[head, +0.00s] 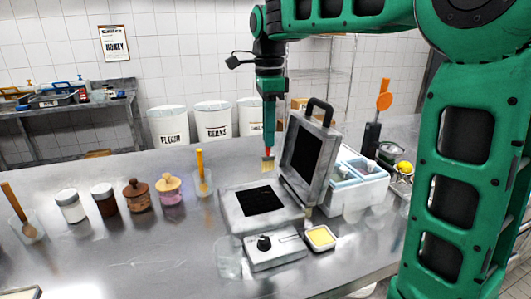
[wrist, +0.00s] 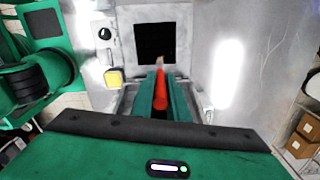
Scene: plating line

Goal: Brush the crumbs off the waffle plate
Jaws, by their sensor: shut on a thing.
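The waffle iron stands open on the steel table, with its lid (head: 308,150) tilted up by a black handle. Its lower waffle plate (head: 260,201) is a dark square in a grey body; in the wrist view the dark plate (wrist: 163,43) lies ahead of the fingers. My gripper (head: 269,150) is shut on a brush with a red handle (wrist: 160,90) and pale bristles (head: 267,164). The brush points down and hangs above the back of the lower plate, beside the lid, apparently clear of the plate. Crumbs are too small to make out.
A control box with a black knob (head: 264,243) and a small yellow-filled dish (head: 320,237) stand in front. A clear glass (head: 228,257) is at front left. A white bin (head: 356,185) stands right of the lid. Jars (head: 137,195) line the left; open table lies between.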

